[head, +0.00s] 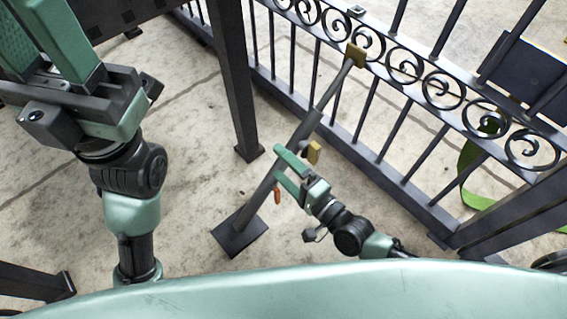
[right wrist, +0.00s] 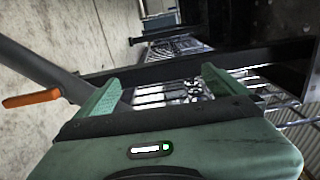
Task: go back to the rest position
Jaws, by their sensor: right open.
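My right gripper (head: 281,162) is open beside a leaning-looking grey post (head: 262,195) in the head view. Its two green fingers lie close to the post; whether they touch it cannot be told. In the right wrist view the same gripper (right wrist: 160,88) has its fingers apart with nothing between them. An orange lever (right wrist: 30,98) and the post (right wrist: 35,70) show left of the fingers. My left gripper (head: 38,45) is at the upper left of the head view, its green fingers apart and empty. Its fingertips are partly cut off by the frame.
A black metal gate (head: 400,65) with scrollwork runs across the upper right.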

